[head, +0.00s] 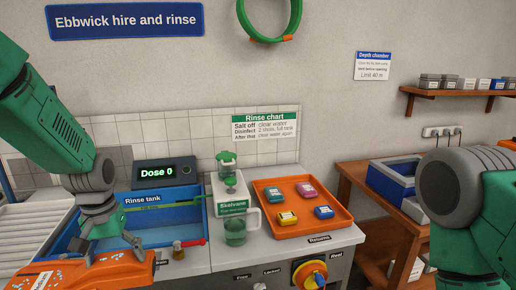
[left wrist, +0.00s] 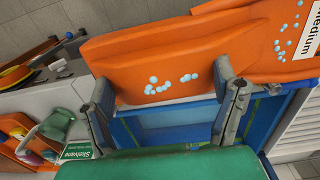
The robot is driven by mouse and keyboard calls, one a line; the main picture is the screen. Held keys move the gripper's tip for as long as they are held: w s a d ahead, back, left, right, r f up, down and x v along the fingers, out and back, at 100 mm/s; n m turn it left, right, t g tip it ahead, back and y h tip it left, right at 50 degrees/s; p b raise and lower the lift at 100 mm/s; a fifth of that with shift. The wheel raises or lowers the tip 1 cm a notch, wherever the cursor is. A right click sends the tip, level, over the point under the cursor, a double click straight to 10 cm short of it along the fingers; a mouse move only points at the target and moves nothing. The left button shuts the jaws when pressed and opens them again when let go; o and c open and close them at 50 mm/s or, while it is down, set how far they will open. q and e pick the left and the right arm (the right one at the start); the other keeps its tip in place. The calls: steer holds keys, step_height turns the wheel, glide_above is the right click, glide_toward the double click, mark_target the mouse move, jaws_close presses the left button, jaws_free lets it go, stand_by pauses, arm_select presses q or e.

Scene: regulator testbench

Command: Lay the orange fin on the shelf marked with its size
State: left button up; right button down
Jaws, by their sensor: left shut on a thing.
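The orange fin (head: 110,272) is at the lower left of the head view, in front of the rinse tank. In the left wrist view the fin (left wrist: 150,48) fills the top, with light blue droplets on it and a white label reading "Medium" (left wrist: 306,32). My left gripper (head: 108,232) is shut on the fin; its two fingers (left wrist: 165,98) grip the near edge in the wrist view. My right arm shows at the right edge of the head view, but its gripper is out of view. I see no shelf marked with a size.
The blue rinse tank (head: 190,222) lies behind the fin, beside a Skelvane dispenser (head: 231,190) and jug (head: 237,230). An orange tray (head: 265,192) holds several coloured pieces. A wall shelf (head: 440,93) with small boxes and a wooden bench (head: 350,180) are at right.

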mark_target(125, 285)
arm_select(q)
steer(key=shift+m, duration=0.5)
steer(key=s+d+f, duration=0.1)
steer(key=s, duration=0.1)
steer(key=s+d+f, duration=0.2)
steer(key=shift+s+d+f, duration=0.1)
steer(key=shift+d, duration=0.15)
steer(key=s+d+f+m, duration=0.2)
steer(key=s+d+f, duration=0.15)
steer(key=s, duration=0.45)
step_height(125, 285, down, 9)
steer(key=b, duration=0.9)
steer(key=shift+s+d, duration=0.15)
steer(key=shift+d, duration=0.25)
steer(key=shift+f, duration=0.1)
